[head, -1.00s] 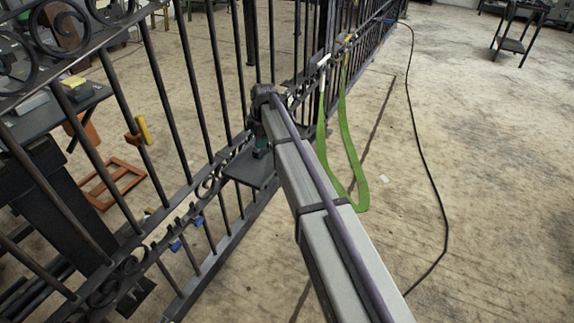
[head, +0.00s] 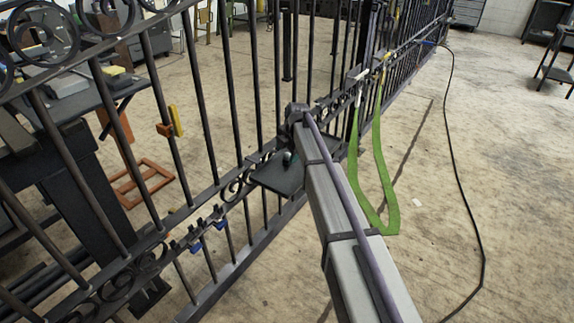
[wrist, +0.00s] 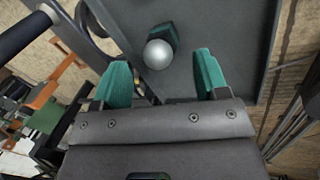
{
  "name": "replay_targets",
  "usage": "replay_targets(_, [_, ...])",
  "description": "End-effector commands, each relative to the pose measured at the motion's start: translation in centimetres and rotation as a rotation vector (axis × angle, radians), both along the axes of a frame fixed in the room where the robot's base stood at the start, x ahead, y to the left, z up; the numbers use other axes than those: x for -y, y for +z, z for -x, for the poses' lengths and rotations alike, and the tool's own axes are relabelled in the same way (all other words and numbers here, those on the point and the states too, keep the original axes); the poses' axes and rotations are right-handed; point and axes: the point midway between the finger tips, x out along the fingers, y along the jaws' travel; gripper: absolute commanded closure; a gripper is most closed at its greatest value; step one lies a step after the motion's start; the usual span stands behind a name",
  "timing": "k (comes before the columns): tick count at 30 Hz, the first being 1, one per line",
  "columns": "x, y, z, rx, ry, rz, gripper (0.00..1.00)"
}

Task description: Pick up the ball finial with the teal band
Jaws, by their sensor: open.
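A ball finial (wrist: 158,54) shows in the wrist view as a shiny silver ball with a dark teal-green part behind it. It lies on a dark grey tray (wrist: 240,30), which also shows beside the gate in the head view (head: 270,178). My gripper (wrist: 161,72) is open, with teal finger pads on either side. The ball appears between and slightly beyond the fingertips, with clear gaps at both sides. In the head view my arm hides most of the gripper; a small green patch shows above the tray, and I cannot tell whether it is finger or finial.
A dark iron gate (head: 227,90) with upright bars and scrolls runs close along the left of my arm. A green strap (head: 385,180) hangs from it on the right. Blue clamps (head: 195,246) and a yellow-orange clamp (head: 175,121) sit on it. Open floor lies to the right.

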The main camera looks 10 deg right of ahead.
Motion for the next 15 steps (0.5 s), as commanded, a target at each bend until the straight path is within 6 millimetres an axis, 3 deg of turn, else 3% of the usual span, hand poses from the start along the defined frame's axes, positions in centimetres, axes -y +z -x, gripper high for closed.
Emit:
replay_targets(1, [0.0, -2.2, -0.2, 0.000, 0.000, 0.000, 0.33])
replay_targets(4, [-0.3, -3.7, -0.6, 0.000, 0.000, 0.000, 0.33])
replay_targets(11, [-0.3, -3.4, -0.7, 0.000, -0.001, 0.000, 0.33])
replay_targets(15, [-0.3, -3.4, -0.6, 0.000, -0.001, 0.000, 0.45])
